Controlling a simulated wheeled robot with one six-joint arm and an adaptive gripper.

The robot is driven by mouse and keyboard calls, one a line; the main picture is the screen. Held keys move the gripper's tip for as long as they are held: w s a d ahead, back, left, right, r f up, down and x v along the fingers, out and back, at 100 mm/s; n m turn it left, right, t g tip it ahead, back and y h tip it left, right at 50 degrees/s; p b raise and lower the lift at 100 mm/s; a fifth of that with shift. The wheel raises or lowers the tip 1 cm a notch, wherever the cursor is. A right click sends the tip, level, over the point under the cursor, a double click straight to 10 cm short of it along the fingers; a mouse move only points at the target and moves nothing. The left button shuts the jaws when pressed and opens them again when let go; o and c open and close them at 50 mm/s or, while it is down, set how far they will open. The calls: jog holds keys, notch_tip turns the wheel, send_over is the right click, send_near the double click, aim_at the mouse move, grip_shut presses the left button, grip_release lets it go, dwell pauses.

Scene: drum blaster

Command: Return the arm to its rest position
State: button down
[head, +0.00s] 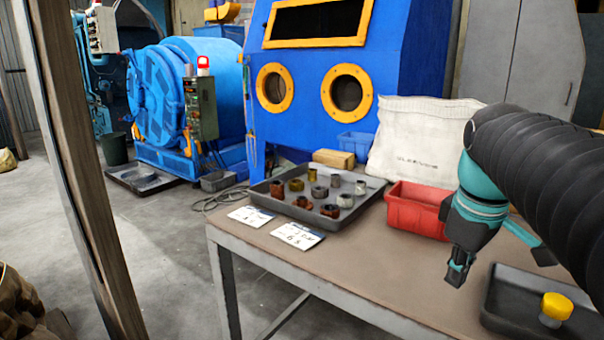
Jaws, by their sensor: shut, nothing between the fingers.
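My arm reaches in from the right edge in the head view, black and ribbed with a teal wrist. My gripper (457,272) points down over the right part of the workbench (340,268), between the red bin and the dark tray at the right. Its fingers are together and hold nothing. How high the fingertips are above the bench top is hard to tell.
A dark tray (262,190) holds several metal parts, with two labels (297,233) in front. A red bin (414,212), white sack (415,140) and tan block (334,159) stand behind. A right tray (511,313) holds a yellow-capped part (555,308). A post (75,160) stands left.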

jog(key=s+a+f+m+t, duration=0.3)
jog(key=s+a+f+m, duration=0.3)
jog(key=f, duration=0.6)
jog(key=shift+s+a+f+m+t+y, duration=0.3)
jog(key=shift+s+a+m, duration=0.1)
jog(key=shift+s+a, duration=0.95)
jog(key=shift+w+a, duration=0.1)
